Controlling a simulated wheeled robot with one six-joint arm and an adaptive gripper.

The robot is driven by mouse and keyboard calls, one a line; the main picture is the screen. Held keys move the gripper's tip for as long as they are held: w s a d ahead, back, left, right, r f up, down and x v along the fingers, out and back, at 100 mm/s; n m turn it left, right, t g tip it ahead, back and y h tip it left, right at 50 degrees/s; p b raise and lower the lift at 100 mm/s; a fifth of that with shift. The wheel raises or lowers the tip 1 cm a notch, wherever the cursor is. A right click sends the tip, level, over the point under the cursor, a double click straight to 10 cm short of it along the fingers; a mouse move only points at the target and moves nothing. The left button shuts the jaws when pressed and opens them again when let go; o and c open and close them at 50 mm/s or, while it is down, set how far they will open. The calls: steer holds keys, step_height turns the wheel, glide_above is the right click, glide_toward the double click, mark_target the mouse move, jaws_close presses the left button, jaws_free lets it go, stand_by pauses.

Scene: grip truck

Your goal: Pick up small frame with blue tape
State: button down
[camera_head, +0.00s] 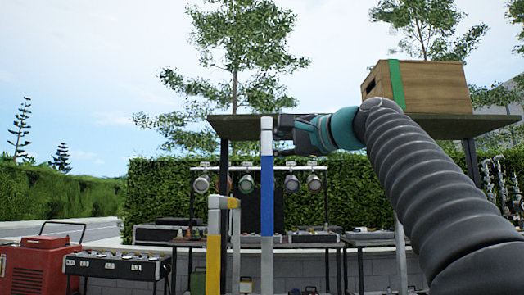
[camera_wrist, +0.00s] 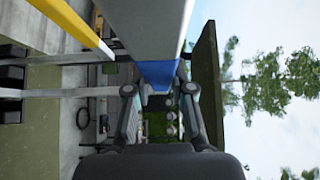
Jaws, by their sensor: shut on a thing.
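The frame with blue tape (camera_head: 267,195) stands upright in the middle of the head view, a pale post with a wide blue band around its middle. My gripper (camera_head: 285,130) reaches it from the right, near its top end. In the wrist view the fingers of my gripper (camera_wrist: 160,95) lie on both sides of the frame, close to its blue tape (camera_wrist: 158,74), and are shut on it. The pale bar of the frame runs from there toward the top of the wrist view. The frame's lower end is cut off in the head view.
A pale frame with yellow tape (camera_head: 214,255) stands close by on the left. A raised dark shelf (camera_head: 340,128) behind my gripper bears a wooden crate (camera_head: 435,86) with a green strip. Tables with equipment stand behind; a red machine (camera_head: 38,265) is at far left.

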steer(key=b+v, duration=0.1)
steer(key=v, duration=1.3)
steer(key=shift+s, duration=0.2)
stand_by(0.6)
